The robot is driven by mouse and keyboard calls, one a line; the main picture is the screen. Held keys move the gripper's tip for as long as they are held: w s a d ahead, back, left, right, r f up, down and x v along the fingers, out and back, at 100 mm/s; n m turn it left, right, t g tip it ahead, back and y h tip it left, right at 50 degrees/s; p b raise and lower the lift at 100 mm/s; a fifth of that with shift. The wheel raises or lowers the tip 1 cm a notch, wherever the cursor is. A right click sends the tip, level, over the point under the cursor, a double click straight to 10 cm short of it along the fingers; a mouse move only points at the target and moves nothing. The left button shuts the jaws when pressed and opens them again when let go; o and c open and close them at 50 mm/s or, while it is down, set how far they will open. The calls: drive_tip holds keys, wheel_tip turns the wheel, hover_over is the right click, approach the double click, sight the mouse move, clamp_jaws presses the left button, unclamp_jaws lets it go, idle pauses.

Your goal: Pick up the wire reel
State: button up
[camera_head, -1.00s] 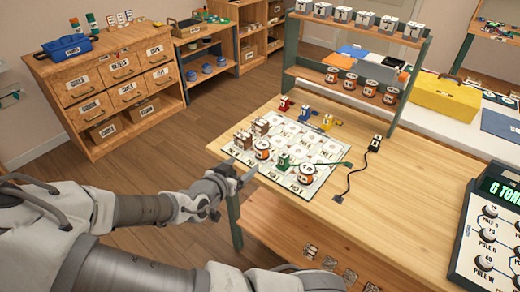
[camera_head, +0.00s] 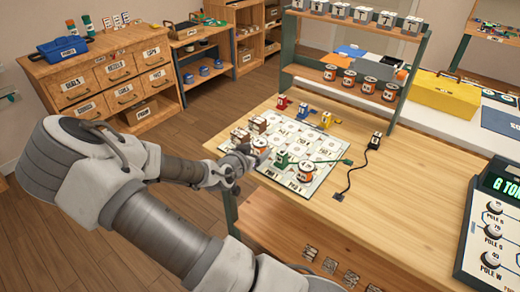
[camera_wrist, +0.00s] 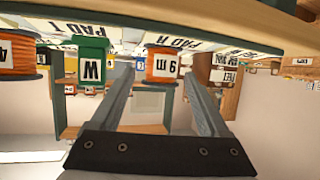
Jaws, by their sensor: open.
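An orange wire reel with a white label (camera_head: 261,144) stands on the white pad mat (camera_head: 322,147) near its front left. My gripper (camera_head: 263,158) is open at the mat's front edge, beside this reel. In the wrist view, which is upside down, the reel (camera_wrist: 162,64) appears between the tips of my two open fingers (camera_wrist: 160,82). I cannot tell whether it is between them in depth or just ahead. A second orange reel (camera_head: 304,171) stands to the right on the mat, also at the left of the wrist view (camera_wrist: 22,60).
Brown blocks (camera_head: 240,135) stand left on the mat. More orange reels (camera_head: 349,80) line the shelf behind. The wooden table (camera_head: 390,200) is clear at front right.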

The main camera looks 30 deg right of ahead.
sight(257, 148)
drive_tip(key=x, duration=0.3)
drive_tip(key=shift+w+d+f, duration=0.1)
drive_tip(key=shift+w+d, duration=0.15)
drive_tip(key=c, duration=1.2)
